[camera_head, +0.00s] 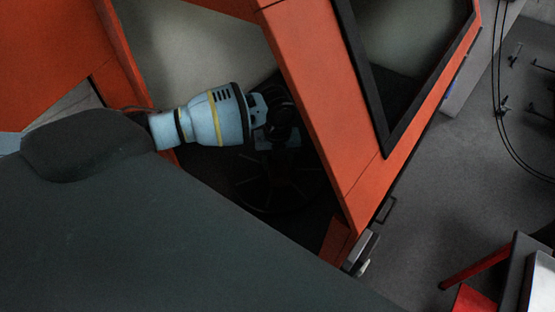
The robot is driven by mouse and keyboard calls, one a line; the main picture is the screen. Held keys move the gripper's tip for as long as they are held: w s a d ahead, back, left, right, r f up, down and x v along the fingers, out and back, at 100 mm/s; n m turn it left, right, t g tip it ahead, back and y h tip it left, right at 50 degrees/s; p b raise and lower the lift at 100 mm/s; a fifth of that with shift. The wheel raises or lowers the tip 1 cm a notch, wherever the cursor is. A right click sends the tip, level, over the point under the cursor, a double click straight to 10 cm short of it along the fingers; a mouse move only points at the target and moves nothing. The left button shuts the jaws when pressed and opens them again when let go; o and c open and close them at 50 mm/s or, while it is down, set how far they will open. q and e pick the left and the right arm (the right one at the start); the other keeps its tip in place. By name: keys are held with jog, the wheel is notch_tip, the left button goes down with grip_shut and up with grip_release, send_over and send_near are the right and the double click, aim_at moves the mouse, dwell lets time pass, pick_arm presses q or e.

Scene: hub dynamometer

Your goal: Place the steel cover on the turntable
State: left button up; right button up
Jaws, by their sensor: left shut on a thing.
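My left gripper (270,112) is at the end of my pale blue wrist, inside the orange-framed machine. It is shut on a dark, rounded thing (283,122), which I take to be the steel cover; deep shadow hides most of its shape. Below it in the picture is a dark round plate with spoke-like lines, seemingly the turntable (272,188). The held thing overlaps the upper part of this plate in the picture. I cannot tell whether they touch. My right gripper is not in view.
The machine's orange frame (312,95) runs close along the right of my gripper, with a black-edged window (372,100) beyond. More orange panel (50,50) is at the left. Grey floor (440,190) lies open at the right, with cables and a red-legged table (478,268).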

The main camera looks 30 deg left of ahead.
pick_arm(q)
jog(key=o, duration=1.3)
jog(key=shift+c, duration=0.2)
notch_tip(320, 180, up, 12)
jog(key=shift+r+p, duration=0.15)
jog(key=shift+p, duration=0.25)
